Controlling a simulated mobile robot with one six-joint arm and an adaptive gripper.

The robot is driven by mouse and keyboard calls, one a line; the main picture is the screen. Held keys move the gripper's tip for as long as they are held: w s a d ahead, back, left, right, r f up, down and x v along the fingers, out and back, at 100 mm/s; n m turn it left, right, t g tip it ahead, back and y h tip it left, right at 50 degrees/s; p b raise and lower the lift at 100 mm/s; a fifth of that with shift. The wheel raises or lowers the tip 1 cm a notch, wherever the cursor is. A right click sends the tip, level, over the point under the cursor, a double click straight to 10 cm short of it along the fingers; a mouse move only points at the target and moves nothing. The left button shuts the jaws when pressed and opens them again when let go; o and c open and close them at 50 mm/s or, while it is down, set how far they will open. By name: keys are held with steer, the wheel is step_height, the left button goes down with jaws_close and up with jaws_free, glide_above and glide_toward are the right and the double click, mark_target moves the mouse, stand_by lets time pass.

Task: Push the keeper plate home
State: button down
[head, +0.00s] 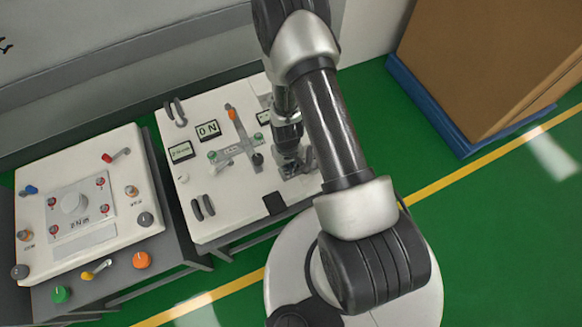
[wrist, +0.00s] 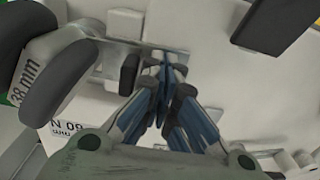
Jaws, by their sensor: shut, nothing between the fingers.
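My gripper (head: 296,172) is low over the right side of the white-topped cart, partly hidden by my arm. In the wrist view its fingers (wrist: 163,66) are shut together and empty. A thin grey metal plate (wrist: 112,50), which looks like the keeper plate, runs across behind the fingertips; its right part is hidden by them. A dark rounded post (wrist: 130,72) stands just left of the fingertips. I cannot tell whether the fingers touch the plate or post.
A dark rounded handle (wrist: 57,48) is at left, near a "38 mm" label. The white cart top (head: 225,215) carries labels, dark handles and a grey crossed linkage (head: 236,150). A second panel (head: 75,205) with knobs stands left. A cardboard box (head: 480,60) stands at right.

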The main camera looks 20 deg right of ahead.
steer(key=shift+a, duration=0.35)
step_height(320, 180, up, 9)
steer(key=p, duration=0.7)
steer(key=shift+p, duration=0.3)
stand_by(0.3)
step_height(320, 180, up, 27)
steer(key=w+a+t, duration=0.2)
steer(key=w, duration=0.1)
steer(key=s+a+r+t, duration=0.1)
steer(key=s+r+t, duration=0.1)
steer(key=s+r, duration=1.6)
steer(key=shift+r+t, duration=0.3)
steer(key=shift+r, duration=0.1)
